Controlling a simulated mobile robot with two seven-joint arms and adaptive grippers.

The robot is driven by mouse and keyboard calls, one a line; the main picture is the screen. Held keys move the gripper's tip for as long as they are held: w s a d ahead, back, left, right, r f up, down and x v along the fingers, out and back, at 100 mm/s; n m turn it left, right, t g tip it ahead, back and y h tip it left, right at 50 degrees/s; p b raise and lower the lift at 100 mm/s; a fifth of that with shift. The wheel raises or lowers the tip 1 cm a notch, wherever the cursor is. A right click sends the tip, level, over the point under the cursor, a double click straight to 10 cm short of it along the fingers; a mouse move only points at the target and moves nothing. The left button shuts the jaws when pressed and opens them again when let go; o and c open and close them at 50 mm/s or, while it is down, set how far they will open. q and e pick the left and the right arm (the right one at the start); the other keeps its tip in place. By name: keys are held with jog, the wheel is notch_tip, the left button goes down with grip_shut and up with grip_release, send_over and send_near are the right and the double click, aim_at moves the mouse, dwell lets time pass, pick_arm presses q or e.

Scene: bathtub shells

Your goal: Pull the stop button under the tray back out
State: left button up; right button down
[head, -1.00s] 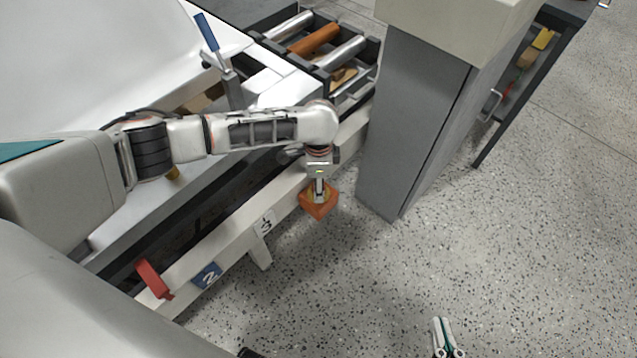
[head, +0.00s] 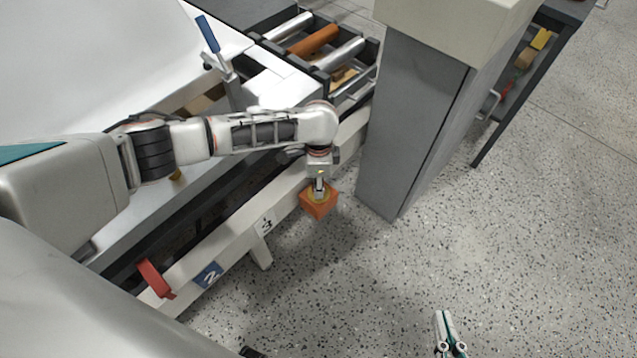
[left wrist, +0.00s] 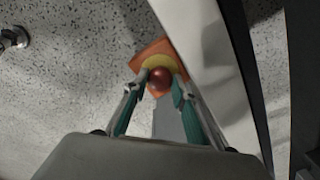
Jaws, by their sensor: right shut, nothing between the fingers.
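The stop button (left wrist: 159,79) is a dark red knob on a yellow disc, fixed to an orange box (head: 319,202) on the side of the white rail. My left gripper (head: 319,190) is over this box in the head view and hides the knob there. In the left wrist view the left gripper (left wrist: 160,83) has its two fingers apart, one on each side of the knob. Narrow gaps seem to show beside the knob; contact is not clear. My right gripper (head: 446,320) is shut and empty over the floor at the bottom right.
The white rail carries number plates 2 (head: 208,275) and 3 (head: 266,225) and a red handle (head: 153,277). A blue-handled lever (head: 208,35) stands behind my left arm. A grey pillar (head: 410,130) stands right of the orange box. The speckled floor (head: 530,230) is open at right.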

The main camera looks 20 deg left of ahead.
pick_arm(q)
jog(key=shift+w+r, duration=0.1)
jog(key=shift+r, duration=0.25)
pick_arm(e)
jog(key=shift+r, duration=0.35)
pick_arm(q)
jog(key=shift+r, duration=0.15)
jog(key=o, duration=1.1)
jog(key=shift+f, duration=0.2)
jog(key=shift+w+r+p, duration=0.1)
jog(key=shift+r+p, duration=0.85)
jog(key=shift+r, duration=0.5)
jog(key=shift+r+p, duration=1.05)
jog(key=shift+r, duration=0.65)
jog(key=shift+s+f, duration=0.15)
jog(key=shift+s, duration=0.05)
pick_arm(e)
notch_tip(320, 180, up, 8)
jog(key=w+t, duration=0.1)
jog(key=w, duration=0.1)
jog(key=shift+w+f+t, duration=0.2)
jog(key=shift+w+t, duration=0.1)
